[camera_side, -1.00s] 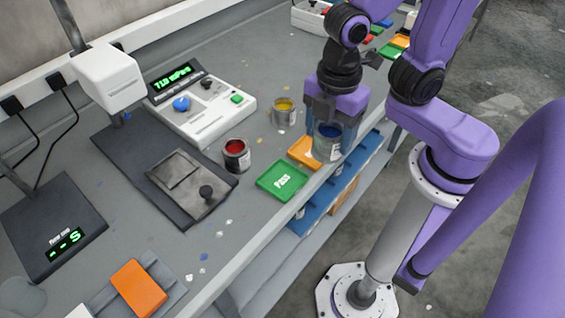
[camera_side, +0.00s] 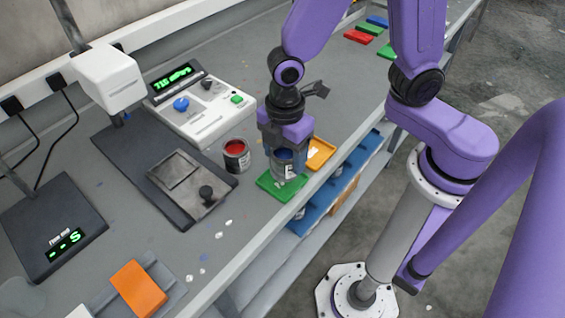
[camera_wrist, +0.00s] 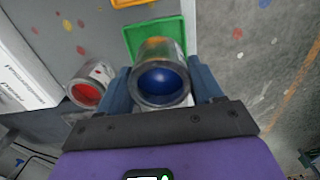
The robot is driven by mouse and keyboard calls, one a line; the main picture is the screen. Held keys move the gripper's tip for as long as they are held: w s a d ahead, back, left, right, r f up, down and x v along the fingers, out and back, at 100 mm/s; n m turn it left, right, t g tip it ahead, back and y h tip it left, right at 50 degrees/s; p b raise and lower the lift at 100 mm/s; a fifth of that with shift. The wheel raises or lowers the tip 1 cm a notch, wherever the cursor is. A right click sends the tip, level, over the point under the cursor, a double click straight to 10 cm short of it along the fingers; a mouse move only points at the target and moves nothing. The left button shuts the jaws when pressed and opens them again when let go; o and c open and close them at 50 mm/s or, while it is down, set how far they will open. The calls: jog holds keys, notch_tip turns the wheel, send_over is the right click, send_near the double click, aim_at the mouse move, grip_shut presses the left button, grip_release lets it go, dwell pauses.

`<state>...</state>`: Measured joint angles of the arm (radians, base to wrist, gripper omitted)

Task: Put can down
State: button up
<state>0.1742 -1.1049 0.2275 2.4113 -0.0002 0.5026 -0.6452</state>
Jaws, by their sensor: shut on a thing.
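My gripper (camera_side: 286,150) is shut on a metal can of blue paint (camera_side: 285,169), held upright at the green tray marked PASS (camera_side: 268,184). The can covers most of the tray's lettering. I cannot tell whether its bottom touches the tray or hangs just above it. In the wrist view the blue can (camera_wrist: 162,53) sits between the two fingers of my gripper (camera_wrist: 163,84), with the green tray (camera_wrist: 135,38) behind it.
A can of red paint (camera_side: 237,160) stands close by on the left, apart from my gripper. An orange tray (camera_side: 321,152) lies to the right of the green tray. A white control box (camera_side: 205,112) and a dark plate with a metal block (camera_side: 170,190) stand further left. The bench edge is near.

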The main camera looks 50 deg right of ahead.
aim_at(282, 166)
jog(key=shift+w+a+f, duration=0.1)
jog(key=shift+w+f, duration=0.1)
jog(key=shift+f, duration=1.6)
jog(key=shift+f, duration=0.2)
jog(key=o, duration=1.2)
jog(key=shift+o, duration=0.2)
notch_tip(282, 166, up, 12)
jog(key=r, duration=0.1)
jog(key=s+d+m, duration=0.5)
jog(key=s+d, duration=0.7)
jog(key=shift+r, duration=0.25)
jog(key=shift+w+d, duration=0.1)
